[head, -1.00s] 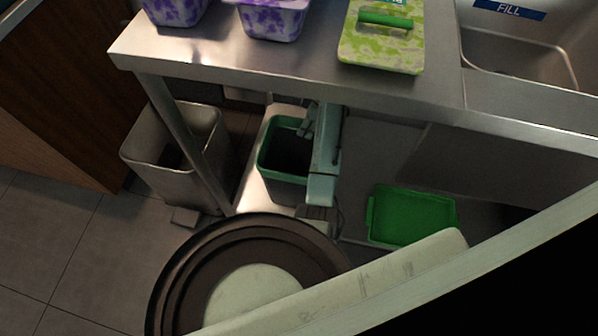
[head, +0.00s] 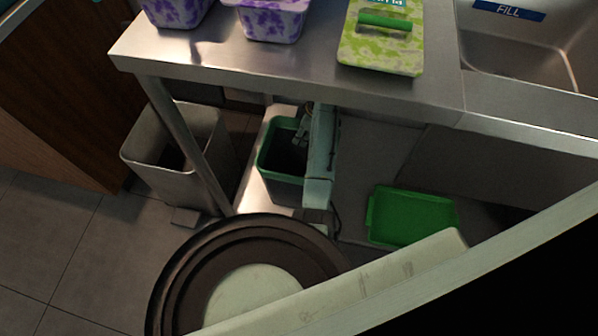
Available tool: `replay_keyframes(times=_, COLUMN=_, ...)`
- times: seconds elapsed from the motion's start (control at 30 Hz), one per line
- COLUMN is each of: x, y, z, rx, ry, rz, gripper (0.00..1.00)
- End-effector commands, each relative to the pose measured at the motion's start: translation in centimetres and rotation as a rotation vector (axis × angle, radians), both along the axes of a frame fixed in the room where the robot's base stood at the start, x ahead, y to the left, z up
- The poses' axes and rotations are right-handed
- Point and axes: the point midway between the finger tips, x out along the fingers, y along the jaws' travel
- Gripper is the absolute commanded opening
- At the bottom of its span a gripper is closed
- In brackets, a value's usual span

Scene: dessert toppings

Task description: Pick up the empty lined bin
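A grey bin with a green rim, perhaps a green liner, (head: 264,166) stands upright on the lower shelf under the steel counter. Its inside looks dark, and I see nothing in it. My gripper (head: 298,140) is at the bin's right rear side, over or at the rim. My pale arm hides part of the bin's right edge. The fingers are small and dark here, so I cannot tell if they touch the rim or how far apart they are.
A green tray (head: 412,218) lies to the right of my arm. Purple-patterned tubs (head: 270,22) and a green-patterned box (head: 380,52) stand on the counter (head: 290,60) above.

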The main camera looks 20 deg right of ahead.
Motion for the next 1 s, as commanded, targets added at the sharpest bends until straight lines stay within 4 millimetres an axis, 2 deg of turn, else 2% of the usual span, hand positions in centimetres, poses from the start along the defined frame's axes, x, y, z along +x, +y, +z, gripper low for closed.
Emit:
replay_keyframes(times=0.4, x=-0.03, y=0.01, z=-0.02, rx=0.001, ry=0.001, rz=0.000, gripper=0.00)
replay_keyframes(times=1.0, x=0.00, y=-0.02, z=-0.02, rx=-0.001, ry=-0.001, rz=0.001, gripper=0.00)
